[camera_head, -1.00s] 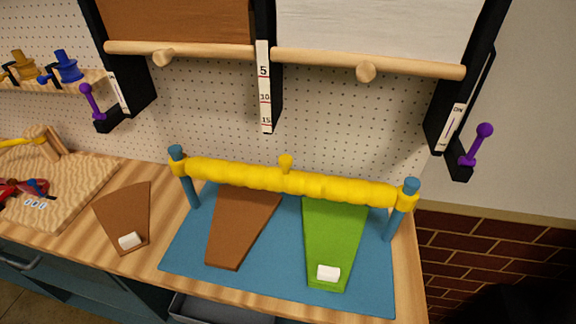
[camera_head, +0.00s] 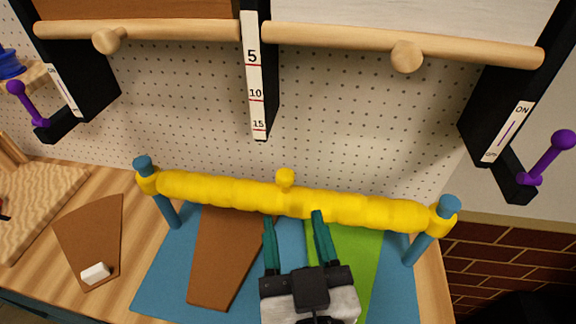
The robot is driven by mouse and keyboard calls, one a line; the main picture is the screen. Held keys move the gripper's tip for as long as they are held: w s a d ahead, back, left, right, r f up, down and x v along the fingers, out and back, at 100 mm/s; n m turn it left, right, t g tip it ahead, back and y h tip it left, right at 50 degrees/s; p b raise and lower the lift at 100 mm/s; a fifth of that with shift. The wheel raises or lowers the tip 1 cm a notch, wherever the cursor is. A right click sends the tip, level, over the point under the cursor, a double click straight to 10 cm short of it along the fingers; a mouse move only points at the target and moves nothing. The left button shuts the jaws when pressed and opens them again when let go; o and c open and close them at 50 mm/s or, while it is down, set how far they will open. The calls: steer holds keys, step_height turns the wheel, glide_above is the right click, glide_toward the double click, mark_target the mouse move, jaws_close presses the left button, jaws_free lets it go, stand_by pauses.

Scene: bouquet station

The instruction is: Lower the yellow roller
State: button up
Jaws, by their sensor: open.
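The yellow roller (camera_head: 240,192) spans two blue posts, the left post (camera_head: 168,211) and the right post (camera_head: 418,249). It sits raised above the blue mat (camera_head: 160,283), with a small yellow knob (camera_head: 285,178) on its top middle. My gripper (camera_head: 294,216) is open and empty, its two dark green fingers pointing up toward the roller's middle. The fingertips overlap or come close to the roller's lower edge in the picture; I cannot tell whether they touch. A brown sheet (camera_head: 225,250) and a green sheet (camera_head: 358,250) lie on the mat under the roller, the green one partly hidden by my gripper.
Wooden bars with knobs (camera_head: 407,56) hang above, by a scale (camera_head: 256,85). Purple levers stand at left (camera_head: 28,104) and right (camera_head: 550,158). A brown piece with a white block (camera_head: 95,272) lies left of the mat. A pegboard (camera_head: 345,130) stands behind the roller.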

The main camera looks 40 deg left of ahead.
mark_target(287, 182)
steer(key=p+x, duration=0.1)
steer(key=x, duration=0.9)
steer(key=shift+w, duration=0.15)
jaws_close()
